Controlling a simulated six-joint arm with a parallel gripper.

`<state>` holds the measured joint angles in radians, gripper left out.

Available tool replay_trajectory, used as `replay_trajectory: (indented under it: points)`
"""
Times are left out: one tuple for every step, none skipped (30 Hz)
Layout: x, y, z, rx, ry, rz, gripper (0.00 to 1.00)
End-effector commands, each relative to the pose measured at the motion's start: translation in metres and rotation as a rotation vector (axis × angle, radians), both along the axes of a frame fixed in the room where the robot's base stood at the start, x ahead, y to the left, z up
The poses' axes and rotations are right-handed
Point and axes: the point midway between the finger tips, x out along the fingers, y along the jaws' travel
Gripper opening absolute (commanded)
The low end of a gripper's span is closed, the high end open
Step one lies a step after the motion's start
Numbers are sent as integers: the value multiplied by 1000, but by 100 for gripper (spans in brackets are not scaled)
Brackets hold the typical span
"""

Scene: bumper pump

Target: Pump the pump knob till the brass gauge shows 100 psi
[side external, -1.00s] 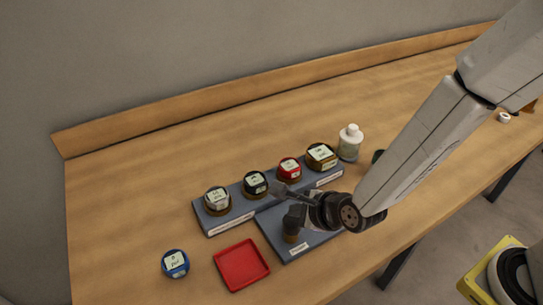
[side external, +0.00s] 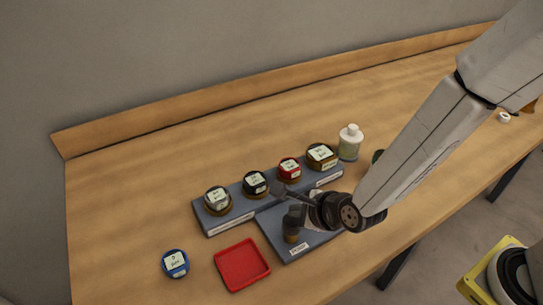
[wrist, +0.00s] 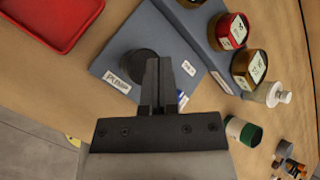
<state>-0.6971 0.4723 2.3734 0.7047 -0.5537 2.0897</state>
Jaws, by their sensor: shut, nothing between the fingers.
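The pump knob (side external: 292,228) is a dark, upright round knob on the grey-blue pump plate (side external: 275,233). In the wrist view the knob (wrist: 140,63) is partly hidden behind my fingers. My gripper (wrist: 157,65) is shut and empty, with its fingertips beside or over the knob; I cannot tell whether they touch it. The brass gauge (side external: 322,156) sits at the right end of the gauge row, and it also shows in the wrist view (wrist: 248,68). Its pale face has markings too small to read.
A blue gauge (side external: 176,263) and a red tray (side external: 242,266) lie at front left. A white bottle (side external: 350,142) stands near the brass gauge.

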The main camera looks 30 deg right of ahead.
Motion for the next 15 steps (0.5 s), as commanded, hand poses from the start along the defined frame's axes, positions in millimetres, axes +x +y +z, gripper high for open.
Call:
replay_trajectory:
  points:
    - [0,0,0,0,0,0,0]
    - [0,0,0,0,0,0,0]
    - [0,0,0,0,0,0,0]
    - [0,0,-1,0,0,0,0]
    - [0,0,-1,0,0,0,0]
    - [0,0,-2,-1,0,1,0]
    - [0,0,-2,-1,0,1,0]
    - [0,0,-3,-1,0,1,0]
    - [0,0,-4,-1,0,1,0]
    - [0,0,-5,-1,0,1,0]
    - [0,0,-6,0,0,0,0]
    - [0,0,-7,0,0,0,0]
    - [0,0,-7,0,0,0,0]
    - [0,0,-8,0,0,0,0]
    - [0,0,-8,0,0,0,0]
